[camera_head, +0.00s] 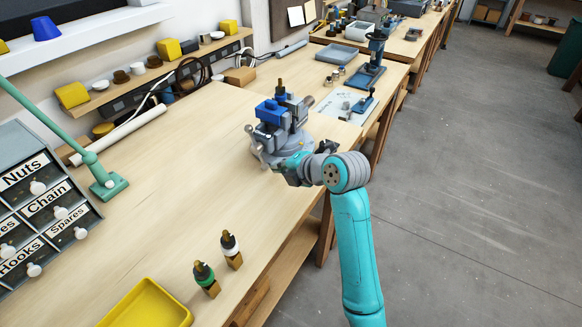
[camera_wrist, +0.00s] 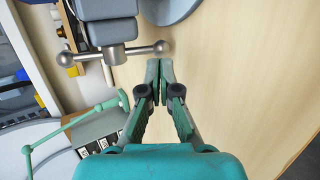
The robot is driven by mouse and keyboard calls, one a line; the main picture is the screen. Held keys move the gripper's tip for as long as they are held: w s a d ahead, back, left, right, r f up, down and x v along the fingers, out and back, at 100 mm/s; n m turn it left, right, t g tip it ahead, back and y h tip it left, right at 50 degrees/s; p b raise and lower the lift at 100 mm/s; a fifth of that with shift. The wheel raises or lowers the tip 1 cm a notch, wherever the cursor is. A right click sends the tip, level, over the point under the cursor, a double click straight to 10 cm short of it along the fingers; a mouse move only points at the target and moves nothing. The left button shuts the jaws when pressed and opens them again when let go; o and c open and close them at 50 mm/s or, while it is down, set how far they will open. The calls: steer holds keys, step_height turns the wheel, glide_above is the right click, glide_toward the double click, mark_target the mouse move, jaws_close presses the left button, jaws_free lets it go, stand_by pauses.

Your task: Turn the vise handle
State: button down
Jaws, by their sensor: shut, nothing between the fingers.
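The grey vise (camera_head: 290,145) stands on the bench near its front edge, with blue parts (camera_head: 270,111) at its top. Its handle (camera_head: 256,147) is a grey bar with ball ends on the vise's left side. In the wrist view the handle (camera_wrist: 90,56) runs nearly level across the vise screw, a ball at each end. My gripper (camera_wrist: 160,68) is shut and empty. Its fingertips are right by the handle's right ball; I cannot tell whether they touch it. In the head view my gripper (camera_head: 287,170) is low at the vise's front, partly hidden by my wrist.
A green lamp arm (camera_head: 90,160) and a labelled drawer cabinet (camera_head: 40,205) stand at the left. Two small bottle-like pieces (camera_head: 230,248) and a yellow tray (camera_head: 150,305) are at the front. A blue press (camera_head: 370,70) stands behind. The bench middle is clear.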

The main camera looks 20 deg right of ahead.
mark_target(266, 169)
steer(key=shift+x, duration=1.6)
steer(key=shift+w+a+f+t+y, duration=0.2)
steer(key=shift+f+t+y, duration=0.1)
steer(key=shift+t, duration=0.3)
steer(key=shift+w+a+f+t+y, duration=0.15)
steer(key=shift+f+t+y, duration=0.2)
steer(key=shift+t, duration=0.25)
steer(key=shift+w+a+f, duration=0.15)
steer(key=shift+w+f, duration=0.1)
steer(key=shift+w, duration=0.1)
steer(key=shift+s, duration=0.15)
